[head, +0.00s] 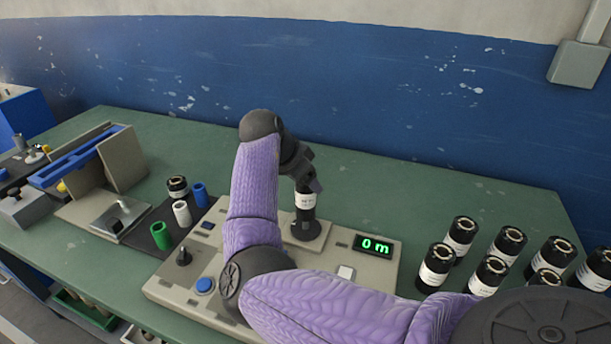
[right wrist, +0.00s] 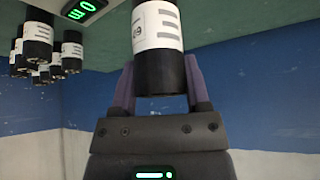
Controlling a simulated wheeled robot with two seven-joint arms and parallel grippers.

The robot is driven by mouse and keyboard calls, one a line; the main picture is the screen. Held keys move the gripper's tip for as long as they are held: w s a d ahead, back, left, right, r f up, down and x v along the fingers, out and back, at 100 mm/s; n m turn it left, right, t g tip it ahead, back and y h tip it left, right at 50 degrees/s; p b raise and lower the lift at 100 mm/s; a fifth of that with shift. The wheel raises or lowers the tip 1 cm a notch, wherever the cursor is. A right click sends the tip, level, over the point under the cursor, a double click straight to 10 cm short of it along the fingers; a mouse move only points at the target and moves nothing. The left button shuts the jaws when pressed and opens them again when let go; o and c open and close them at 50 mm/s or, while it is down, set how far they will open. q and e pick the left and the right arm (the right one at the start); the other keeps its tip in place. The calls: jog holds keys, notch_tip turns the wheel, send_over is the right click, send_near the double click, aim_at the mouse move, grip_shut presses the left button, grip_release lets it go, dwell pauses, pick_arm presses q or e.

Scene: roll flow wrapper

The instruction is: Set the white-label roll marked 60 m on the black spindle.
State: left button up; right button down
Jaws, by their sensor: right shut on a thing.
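A black roll with a white label (head: 306,201) is held upright in my right gripper (head: 308,181) over the machine's round black base (head: 305,231). In the right wrist view the roll (right wrist: 158,36) stands between the two fingers of the gripper (right wrist: 160,78). Its label print is partly visible and too small to read surely. The black spindle is not distinguishable; the roll and arm cover that spot. I cannot tell whether the roll is around the spindle or just above it. My left gripper is not in view.
The beige machine panel (head: 335,258) has a blue button (head: 205,285) and a green display (head: 375,246) reading 0 m. Several similar black rolls (head: 461,235) stand at the right.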

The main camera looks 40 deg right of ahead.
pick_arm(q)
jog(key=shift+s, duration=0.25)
pick_arm(e)
jog(key=shift+f, duration=0.6)
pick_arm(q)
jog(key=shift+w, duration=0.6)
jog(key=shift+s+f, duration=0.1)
pick_arm(e)
jog(key=shift+f, duration=0.15)
jog(key=shift+f+b, duration=0.45)
jog(key=shift+f, duration=0.45)
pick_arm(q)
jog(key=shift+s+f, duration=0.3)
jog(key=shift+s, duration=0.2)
